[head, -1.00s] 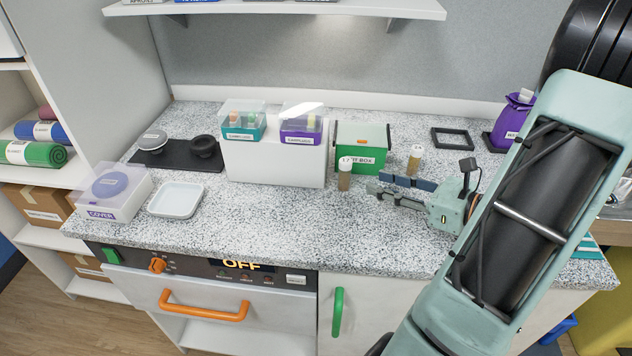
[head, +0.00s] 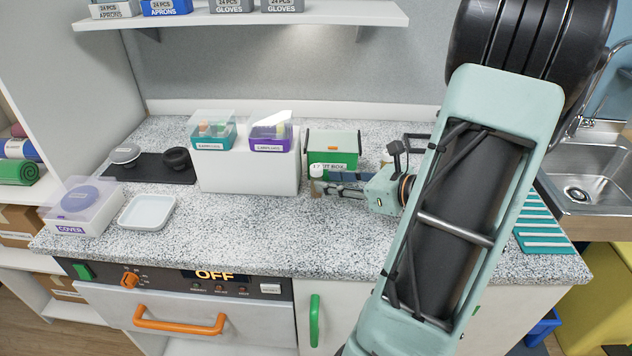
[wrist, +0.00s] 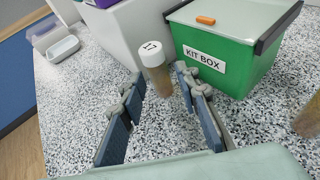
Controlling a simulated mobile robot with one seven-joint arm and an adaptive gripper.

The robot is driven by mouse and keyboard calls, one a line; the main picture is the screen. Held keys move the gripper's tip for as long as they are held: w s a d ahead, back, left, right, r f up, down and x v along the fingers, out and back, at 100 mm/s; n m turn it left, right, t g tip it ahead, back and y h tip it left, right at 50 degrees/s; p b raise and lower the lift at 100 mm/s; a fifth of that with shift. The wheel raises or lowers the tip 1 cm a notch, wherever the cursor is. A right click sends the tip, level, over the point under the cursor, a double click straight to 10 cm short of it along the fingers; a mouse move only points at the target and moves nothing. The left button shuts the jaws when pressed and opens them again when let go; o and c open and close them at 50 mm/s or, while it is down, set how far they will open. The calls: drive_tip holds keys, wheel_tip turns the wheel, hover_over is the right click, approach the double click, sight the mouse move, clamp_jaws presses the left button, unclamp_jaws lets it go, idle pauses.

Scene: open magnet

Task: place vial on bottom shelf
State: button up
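A vial with a white cap marked 17 and a brownish body stands upright on the speckled counter, in front of the green kit box; it shows in the head view (head: 316,172) and the wrist view (wrist: 157,75). My gripper (head: 320,188) is at the vial, coming from the right. In the wrist view my gripper (wrist: 155,88) is open, with the vial at the mouth between its blue-padded fingertips; I cannot tell whether they touch it. A shelf unit (head: 35,226) with rolled mats and cardboard boxes stands at the left edge, partly cut off.
The kit box (head: 333,150) stands close behind the vial. A second brownish vial (wrist: 308,120) shows at the wrist view's right edge. A white block (head: 250,177) bears two clear-lidded boxes. A wall shelf (head: 300,18) holds labelled boxes.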

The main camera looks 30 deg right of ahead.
sight(316, 178)
drive_tip(key=x, duration=0.4)
drive_tip(key=shift+w+a+r, duration=0.1)
drive_tip(key=shift+w+a, duration=0.2)
drive_tip(key=shift+w, duration=0.05)
clamp_jaws()
